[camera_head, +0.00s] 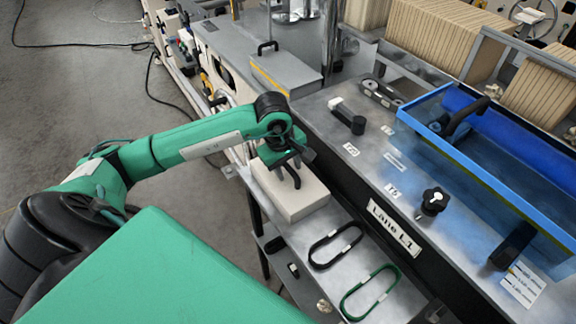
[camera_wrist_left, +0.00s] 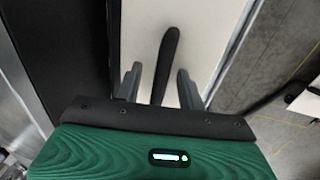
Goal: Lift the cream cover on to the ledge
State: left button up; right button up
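The cream cover (camera_head: 308,200) is a flat-topped block at the left end of a grey metal shelf (camera_head: 372,240), beside the raised machine deck. It also shows in the left wrist view (camera_wrist_left: 205,30), with a black bar handle (camera_wrist_left: 167,50) on top. My left gripper (camera_head: 289,180) is over the cover, pointing down. In the left wrist view its two fingers (camera_wrist_left: 158,85) are apart, one on each side of the handle, with gaps showing. Whether the fingertips touch the cover is unclear. Which surface is the ledge is not marked. My right gripper is not in view.
A black loop (camera_head: 335,245) and a green loop (camera_head: 369,292) lie on the shelf right of the cover. The deck carries a "Lane L1" sign (camera_head: 395,228), a black knob (camera_head: 433,201), a black-and-white handle (camera_head: 347,117) and a blue-framed cover (camera_head: 490,130).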

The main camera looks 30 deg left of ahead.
pick_arm(q)
notch_tip(320, 180, up, 14)
jog(key=s+a+b, duration=0.1)
jog(key=s+b, duration=0.1)
jog(key=shift+s+f+b, duration=0.2)
jog(key=shift+b, duration=0.1)
